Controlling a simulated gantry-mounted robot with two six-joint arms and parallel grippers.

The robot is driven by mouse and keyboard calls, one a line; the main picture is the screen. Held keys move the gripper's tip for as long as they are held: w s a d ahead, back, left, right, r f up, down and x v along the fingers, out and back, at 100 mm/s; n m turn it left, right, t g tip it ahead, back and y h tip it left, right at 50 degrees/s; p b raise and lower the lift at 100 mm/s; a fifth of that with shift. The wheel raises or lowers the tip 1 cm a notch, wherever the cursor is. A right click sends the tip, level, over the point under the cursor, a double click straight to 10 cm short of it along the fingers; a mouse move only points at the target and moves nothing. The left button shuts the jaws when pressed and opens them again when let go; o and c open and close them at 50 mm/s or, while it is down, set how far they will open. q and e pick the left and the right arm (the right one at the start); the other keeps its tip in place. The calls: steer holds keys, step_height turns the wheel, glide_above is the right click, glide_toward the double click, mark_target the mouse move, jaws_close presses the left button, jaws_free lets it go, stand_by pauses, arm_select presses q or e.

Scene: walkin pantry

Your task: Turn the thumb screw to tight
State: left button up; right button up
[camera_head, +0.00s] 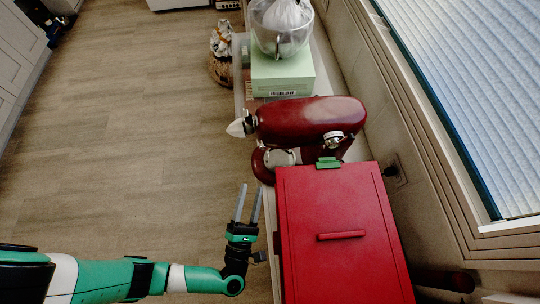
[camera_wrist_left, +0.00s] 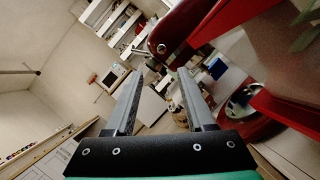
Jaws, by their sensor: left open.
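A dark red stand mixer (camera_head: 310,120) stands on the counter, its head pointing left in the head view. Small metal fittings (camera_head: 250,122) sit at its front end beside a pale cone-shaped part. A round silver knob (camera_head: 334,139) is on its near side. I cannot tell for sure which fitting is the thumb screw. My left gripper (camera_head: 249,187) is open and empty, below and left of the mixer, apart from it. In the left wrist view the mixer head (camera_wrist_left: 185,25) is ahead, above the open fingers (camera_wrist_left: 160,72). My right gripper is not in view.
A red box-like object with a handle (camera_head: 335,200) fills the near counter. A pale green box (camera_head: 283,73) carrying a metal bowl (camera_head: 281,40) stands behind the mixer. A window and wall close off the right. The floor at left is open.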

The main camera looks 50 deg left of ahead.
mark_target(263, 144)
arm_select(q)
steer(key=x, duration=1.1)
steer(key=shift+w+b, duration=0.3)
steer(key=shift+w, duration=0.05)
jaws_close()
